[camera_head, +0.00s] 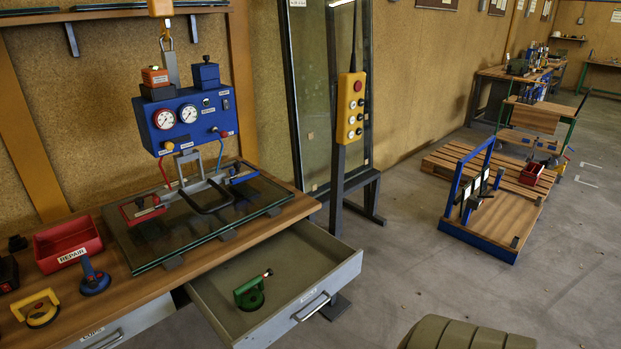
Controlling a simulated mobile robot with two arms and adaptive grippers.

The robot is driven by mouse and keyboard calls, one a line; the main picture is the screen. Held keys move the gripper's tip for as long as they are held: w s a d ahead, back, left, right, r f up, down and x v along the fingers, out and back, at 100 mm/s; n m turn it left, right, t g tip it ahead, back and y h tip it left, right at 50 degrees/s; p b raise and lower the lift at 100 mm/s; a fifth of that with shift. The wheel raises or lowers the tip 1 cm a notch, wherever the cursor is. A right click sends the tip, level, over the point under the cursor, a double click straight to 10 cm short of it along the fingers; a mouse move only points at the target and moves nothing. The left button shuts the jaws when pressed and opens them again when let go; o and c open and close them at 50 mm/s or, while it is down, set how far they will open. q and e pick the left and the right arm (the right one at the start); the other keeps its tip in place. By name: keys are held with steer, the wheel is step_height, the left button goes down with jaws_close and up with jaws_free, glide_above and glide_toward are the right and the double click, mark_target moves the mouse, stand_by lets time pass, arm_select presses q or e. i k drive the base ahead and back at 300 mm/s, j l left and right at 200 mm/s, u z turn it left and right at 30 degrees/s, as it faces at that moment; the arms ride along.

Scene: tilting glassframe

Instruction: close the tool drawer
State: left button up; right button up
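The grey tool drawer (337,296) stands pulled out from under the wooden workbench (285,217), on its right part. Its front panel has a bar handle (312,307) and a small label. A green suction lifter (250,294) lies inside the drawer; the rest of the visible drawer floor is bare. The drawer's back end is hidden under the bench top. Neither my left nor my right gripper shows in this view.
A second drawer (130,325) is at lower left. Olive ribbed shape (465,335) at the bottom edge is unclear.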

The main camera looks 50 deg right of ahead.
mark_target(309, 265)
steer(key=z, duration=1.65)
